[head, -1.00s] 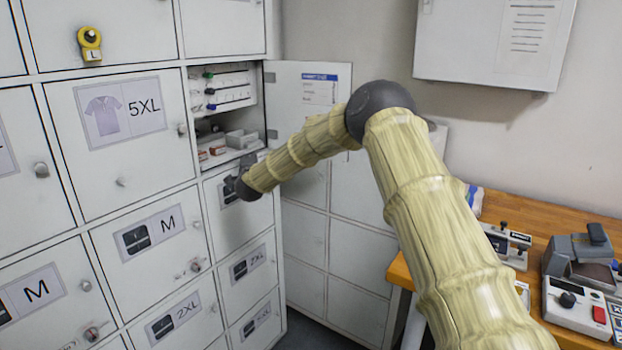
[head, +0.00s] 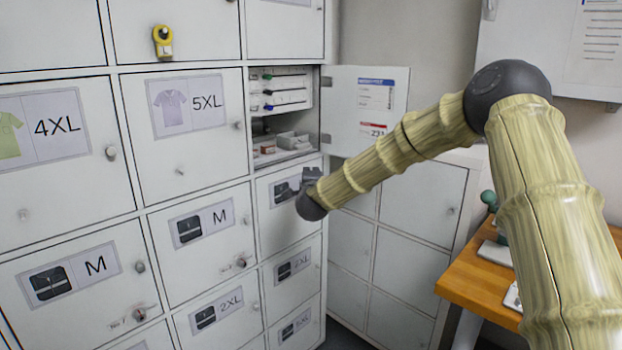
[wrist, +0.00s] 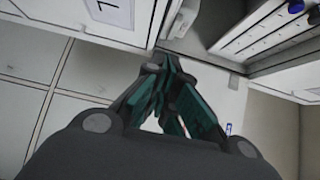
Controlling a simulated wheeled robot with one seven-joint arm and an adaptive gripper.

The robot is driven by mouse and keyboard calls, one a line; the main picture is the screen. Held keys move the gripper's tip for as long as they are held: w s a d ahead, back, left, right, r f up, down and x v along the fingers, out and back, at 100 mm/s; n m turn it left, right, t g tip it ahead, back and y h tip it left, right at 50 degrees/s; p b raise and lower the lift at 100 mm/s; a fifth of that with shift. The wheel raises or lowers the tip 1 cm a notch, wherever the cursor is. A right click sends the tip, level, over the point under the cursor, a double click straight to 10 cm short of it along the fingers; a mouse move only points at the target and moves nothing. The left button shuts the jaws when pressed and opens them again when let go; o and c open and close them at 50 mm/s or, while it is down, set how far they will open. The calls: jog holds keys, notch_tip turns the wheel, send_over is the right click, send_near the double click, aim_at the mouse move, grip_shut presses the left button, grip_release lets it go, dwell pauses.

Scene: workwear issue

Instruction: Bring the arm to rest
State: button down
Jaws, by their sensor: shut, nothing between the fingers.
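My arm, in a bamboo-like cover with dark joints, reaches in from the right in the head view. My gripper (head: 312,178) is at its far end, small and partly hidden by the dark wrist joint. It is close in front of the locker fronts, just below the open compartment (head: 283,148). In the wrist view my gripper (wrist: 168,65) shows teal-padded fingers with the tips together and nothing between them. The open locker door (head: 366,110) stands swung out to the right of the compartment.
Closed lockers with size labels, such as the 5XL door (head: 185,105), fill the left. A yellow lock (head: 162,42) hangs on an upper door. A wooden table (head: 478,285) stands at the right. Small boxes and trays sit inside the open compartment.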

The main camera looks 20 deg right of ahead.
jog(key=s+a+f+n+g+y, duration=0.25)
jog(key=s+f, duration=0.35)
jog(key=f, duration=0.6)
jog(key=s+a+f+n+g+y, duration=0.1)
jog(key=s+a+f+n, duration=0.3)
jog(key=s+f, duration=0.5)
jog(key=s+a+f+n+g+y, duration=0.2)
jog(key=s+a+f+n, duration=0.2)
jog(key=f, duration=1)
jog(key=s+a+f+n+g+p, duration=0.1)
jog(key=s+f+n+g, duration=0.15)
jog(key=s+f, duration=0.6)
jog(key=s+f+n+g, duration=0.25)
jog(key=s+f, duration=0.25)
jog(key=s, duration=0.7)
jog(key=s+d+f+n+g, duration=0.1)
jog(key=s+f+n+g, duration=0.1)
jog(key=s, duration=1.3)
jog(key=s+d+f+n+g, duration=0.1)
jog(key=s+f+n+g, duration=0.2)
jog(key=s, duration=1.1)
jog(key=shift+s+n+g+p, duration=0.3)
jog(key=shift+s+n+g, duration=0.05)
jog(key=shift+g, duration=0.5)
